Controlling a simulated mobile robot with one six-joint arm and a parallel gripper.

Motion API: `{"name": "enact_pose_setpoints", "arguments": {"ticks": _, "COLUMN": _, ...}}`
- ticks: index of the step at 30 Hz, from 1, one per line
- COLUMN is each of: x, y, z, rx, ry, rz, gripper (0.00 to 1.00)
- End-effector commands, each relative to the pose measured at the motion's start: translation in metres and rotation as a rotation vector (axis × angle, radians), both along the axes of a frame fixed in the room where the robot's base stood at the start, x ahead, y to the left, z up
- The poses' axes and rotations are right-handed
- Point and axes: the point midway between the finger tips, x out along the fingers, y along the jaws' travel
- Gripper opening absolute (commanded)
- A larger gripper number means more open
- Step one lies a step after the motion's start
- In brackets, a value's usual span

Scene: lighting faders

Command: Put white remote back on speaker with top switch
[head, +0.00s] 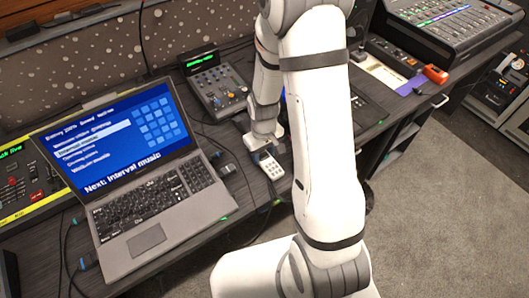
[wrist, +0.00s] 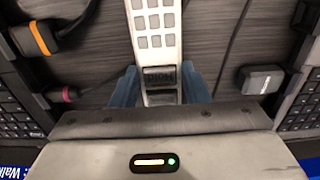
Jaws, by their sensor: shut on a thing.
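The white remote (head: 270,166) lies on the dark desk, just right of the laptop. In the wrist view the remote (wrist: 155,28) runs up from between my two blue fingers, its grey buttons and dark display showing. My gripper (head: 262,150) is shut on the end of the remote; the fingertips (wrist: 160,88) are on both sides of it. Dark boxes (head: 494,92) on the floor at the right edge may be speakers; I cannot tell whether one has a top switch.
An open laptop (head: 165,215) stands left of the remote, with cables around it. A small mixer (head: 218,90) is behind. An orange object (head: 435,75) and a large console (head: 435,35) are at the right. Grey carpet (head: 440,200) is clear.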

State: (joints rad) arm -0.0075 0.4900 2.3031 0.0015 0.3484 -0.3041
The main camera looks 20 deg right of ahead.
Motion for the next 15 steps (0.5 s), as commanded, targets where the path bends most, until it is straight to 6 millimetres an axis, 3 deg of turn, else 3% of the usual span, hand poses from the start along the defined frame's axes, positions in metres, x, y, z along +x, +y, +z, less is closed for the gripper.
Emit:
{"name": "enact_pose_setpoints", "arguments": {"ticks": 9, "x": 0.0, "y": 0.0004, "z": -0.0011, "rx": 0.0, "ry": 0.0, "rz": 0.001, "gripper": 0.63}}
{"name": "enact_pose_setpoints", "arguments": {"ticks": 15, "x": 0.0, "y": 0.0005, "z": -0.0008, "rx": 0.0, "ry": 0.0, "rz": 0.001, "gripper": 0.63}}
